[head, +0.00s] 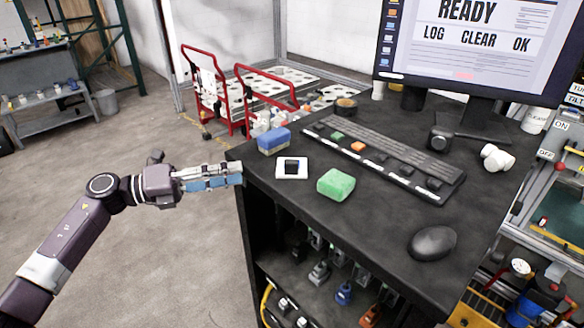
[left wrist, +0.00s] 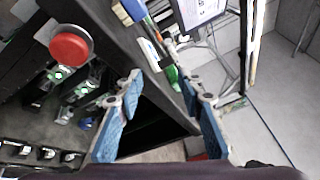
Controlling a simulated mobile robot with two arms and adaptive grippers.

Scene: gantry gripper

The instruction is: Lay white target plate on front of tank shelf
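The white target plate (head: 292,168), a small white square with a black square in its middle, lies flat on the black desk top (head: 380,245). It is near the desk's left edge, between a blue sponge and a green sponge. My left gripper (head: 240,172) is at that edge, to the left of the plate and apart from it. In the left wrist view its two blue-padded fingers (left wrist: 163,85) are spread with nothing held between them. My right gripper shows in neither view. I cannot tell which surface is the tank shelf.
The blue sponge (head: 273,140), green sponge (head: 336,184), keyboard (head: 385,158), mouse (head: 432,243) and monitor (head: 475,45) stand on the desk. Fixtures crowd the shelf below. A machine frame (head: 545,255) stands at right. Red carts (head: 205,90) stand behind; the left floor is clear.

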